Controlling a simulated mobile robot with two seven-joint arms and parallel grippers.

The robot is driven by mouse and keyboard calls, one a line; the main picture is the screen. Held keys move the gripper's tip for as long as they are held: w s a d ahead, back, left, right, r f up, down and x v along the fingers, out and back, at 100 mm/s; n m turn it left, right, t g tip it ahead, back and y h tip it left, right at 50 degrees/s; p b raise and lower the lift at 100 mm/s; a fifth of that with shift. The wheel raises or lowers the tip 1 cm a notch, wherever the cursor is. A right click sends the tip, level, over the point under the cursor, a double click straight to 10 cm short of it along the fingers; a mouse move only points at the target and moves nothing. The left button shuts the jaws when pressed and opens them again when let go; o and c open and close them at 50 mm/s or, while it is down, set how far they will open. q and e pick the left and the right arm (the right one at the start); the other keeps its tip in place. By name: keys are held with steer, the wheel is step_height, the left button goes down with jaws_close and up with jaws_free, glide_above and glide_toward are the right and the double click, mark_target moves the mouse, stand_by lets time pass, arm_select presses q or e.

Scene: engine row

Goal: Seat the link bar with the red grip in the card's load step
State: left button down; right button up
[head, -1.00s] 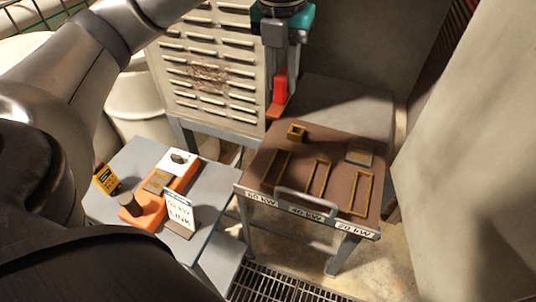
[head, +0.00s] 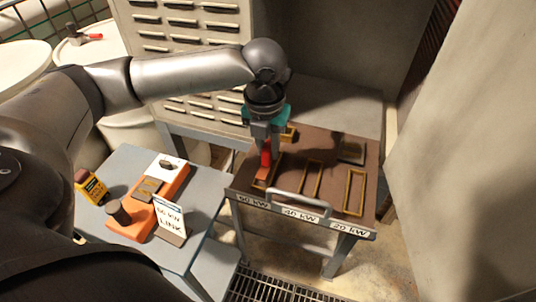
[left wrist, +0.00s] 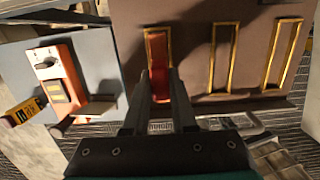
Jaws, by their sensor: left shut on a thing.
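My left gripper (head: 266,158) is shut on the red grip of the link bar (head: 267,152), above the brown board (head: 330,210). The bar's orange-brown end shows below the grip, over the leftmost yellow-framed slot. In the left wrist view the red bar (left wrist: 160,84) sits between the fingers, lined up with that slot (left wrist: 147,35). I cannot tell whether it touches the slot. The middle slot (head: 303,180) and right slot (head: 347,192) show no bar. The white card (head: 168,216) stands tilted on the side table; its number is too small to read surely. My right gripper is out of view.
The grey side table (head: 130,165) holds an orange device (head: 142,212) and yellow meter (head: 92,187). A louvred cabinet (head: 190,20) stands behind.

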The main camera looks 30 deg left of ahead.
mark_target(266, 150)
arm_select(q)
steer(key=shift+f, duration=1.25)
steer(key=shift+f, duration=0.1)
steer(key=c, duration=0.7)
jaws_free()
steer(key=r, duration=0.4)
steer(key=s+r, duration=0.1)
steer(key=r, duration=0.3)
steer(key=r+p, duration=0.1)
steer(key=r, duration=0.3)
steer(key=shift+s+d+r, duration=0.1)
steer(key=shift+s+d, duration=0.1)
